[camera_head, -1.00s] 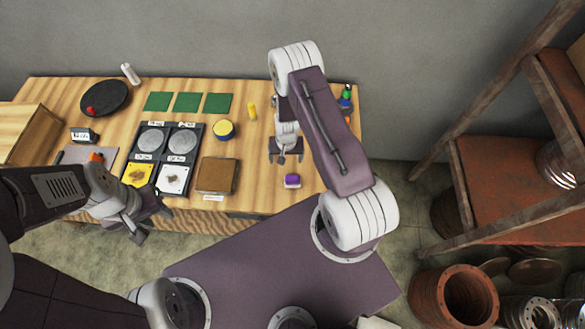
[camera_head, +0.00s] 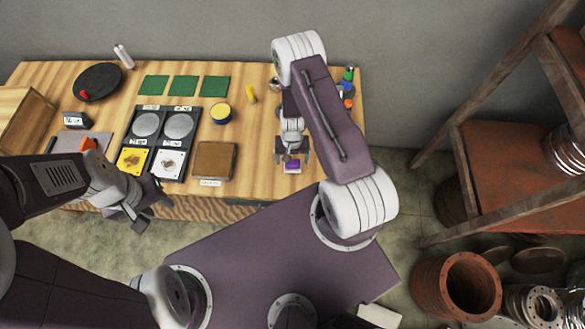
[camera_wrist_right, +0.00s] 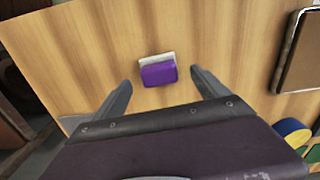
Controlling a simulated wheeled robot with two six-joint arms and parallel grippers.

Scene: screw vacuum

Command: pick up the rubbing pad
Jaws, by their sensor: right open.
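The rubbing pad (camera_head: 292,165) is a small purple block with a white edge, lying on the wooden table near its front edge. In the right wrist view the pad (camera_wrist_right: 158,71) lies ahead of and between the fingers, apart from both. My right gripper (camera_head: 292,155) is open and empty, directly over the pad in the head view; its two fingers also show in the right wrist view (camera_wrist_right: 160,85). My left gripper (camera_head: 150,212) hangs at the table's front left; its fingers look apart, with nothing seen between them.
A brown square board (camera_head: 214,161) lies left of the pad. A yellow-topped round tin (camera_head: 221,113), a yellow bottle (camera_head: 250,94) and green squares (camera_head: 185,86) stand or lie further back. Small bottles (camera_head: 347,76) stand at the right edge. Bare table surrounds the pad.

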